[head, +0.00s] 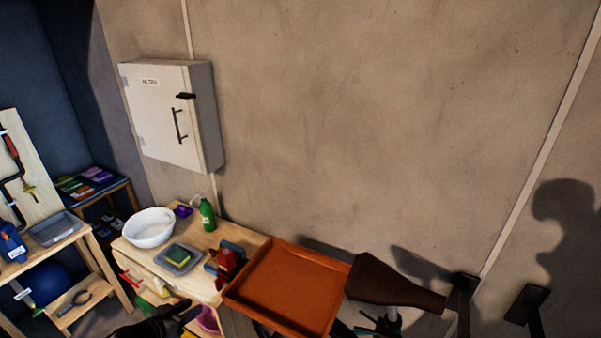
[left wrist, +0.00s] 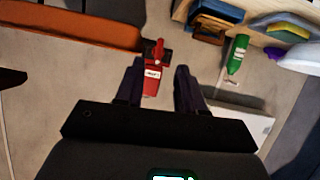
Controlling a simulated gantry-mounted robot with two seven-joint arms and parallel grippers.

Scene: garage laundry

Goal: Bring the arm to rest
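My left gripper (head: 184,310) is at the bottom of the head view, dark and partly cut off, in front of the wooden workbench (head: 200,237). In the left wrist view its two dark fingers (left wrist: 160,70) stand apart. A red bottle-like object with a white label (left wrist: 152,82) shows in the gap between them; it looks to be beyond the fingers, and I see no contact. A red object (head: 228,264) also shows at the bench's right end in the head view. My right gripper is not in view.
An orange-brown tray (head: 287,288) and a brown saddle (head: 388,284) are right of the bench. The bench carries a white bowl (head: 149,229), a green bottle (head: 207,214) and a sponge (head: 179,256) on a grey tray. A white cabinet (head: 160,118) hangs above. The wall to the right is bare.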

